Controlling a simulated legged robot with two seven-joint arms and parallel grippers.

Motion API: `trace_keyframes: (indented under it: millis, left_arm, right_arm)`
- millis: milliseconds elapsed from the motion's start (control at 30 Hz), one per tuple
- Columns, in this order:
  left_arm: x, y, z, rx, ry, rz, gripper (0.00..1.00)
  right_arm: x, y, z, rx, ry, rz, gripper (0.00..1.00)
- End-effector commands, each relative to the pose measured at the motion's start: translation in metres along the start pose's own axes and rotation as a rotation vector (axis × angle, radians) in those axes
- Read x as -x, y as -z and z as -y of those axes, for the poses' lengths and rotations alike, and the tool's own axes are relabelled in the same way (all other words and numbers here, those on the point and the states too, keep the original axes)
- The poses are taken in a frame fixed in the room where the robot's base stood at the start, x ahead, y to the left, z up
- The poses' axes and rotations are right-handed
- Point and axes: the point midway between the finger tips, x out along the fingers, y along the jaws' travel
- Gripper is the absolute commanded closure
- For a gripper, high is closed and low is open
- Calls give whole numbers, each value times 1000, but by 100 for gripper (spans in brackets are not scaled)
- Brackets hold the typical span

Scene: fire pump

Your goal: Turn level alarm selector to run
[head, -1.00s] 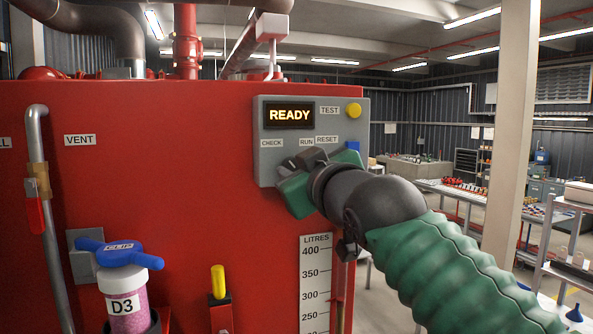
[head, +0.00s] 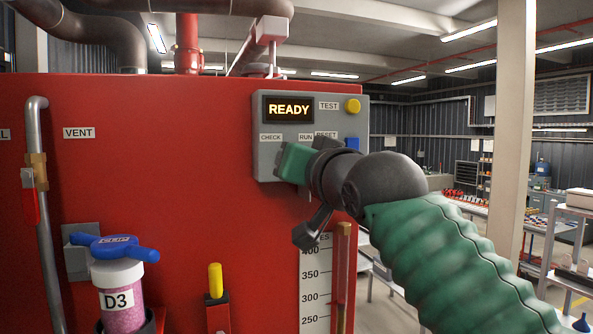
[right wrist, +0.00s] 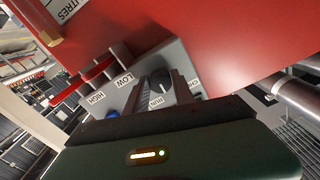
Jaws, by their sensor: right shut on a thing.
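The grey control panel (head: 313,108) on the red tank has CHECK and RUN labels above the selector's spot. In the head view my right gripper (head: 283,165) covers the selector, and its body hides the fingers. In the right wrist view the round dark selector knob (right wrist: 161,77) sits at the fingertips of my right gripper (right wrist: 164,88), which is shut on it. The RUN label (right wrist: 156,102) lies beside the left finger and the CHECK label (right wrist: 195,84) to the right. I cannot tell which label the knob points to. My left gripper is not in view.
The display (head: 289,109) reads READY. A yellow TEST button (head: 352,106) and a blue RESET button (head: 352,143) are near my right gripper. A litre scale (head: 315,285) hangs below. A D3 bottle (head: 121,295) and a yellow-handled lever (head: 216,281) stand lower left.

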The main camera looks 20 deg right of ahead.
Motion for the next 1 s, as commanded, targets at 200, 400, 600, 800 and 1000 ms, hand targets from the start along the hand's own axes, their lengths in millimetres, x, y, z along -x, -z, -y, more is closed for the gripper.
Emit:
trace_keyframes:
  millis: [200, 400, 600, 800, 1000]
  left_arm:
    - [-8, -2, 0, 0, 0, 0, 100]
    - [-11, -2, 0, 0, 0, 0, 100]
    - [-13, -3, 0, 0, 0, 0, 100]
    - [-14, -3, 0, 0, 0, 0, 100]
    - [-14, -3, 0, 0, 0, 0, 100]
  right_arm:
    - [-4, -10, -1, -202, -6, 20, 100]
    - [-4, -10, -1, -378, -9, 21, 100]
    - [-4, -9, 1, -519, -9, 20, 100]
    - [-3, -9, 1, -611, -10, 20, 100]
    - [-3, -8, 1, -654, -10, 20, 100]
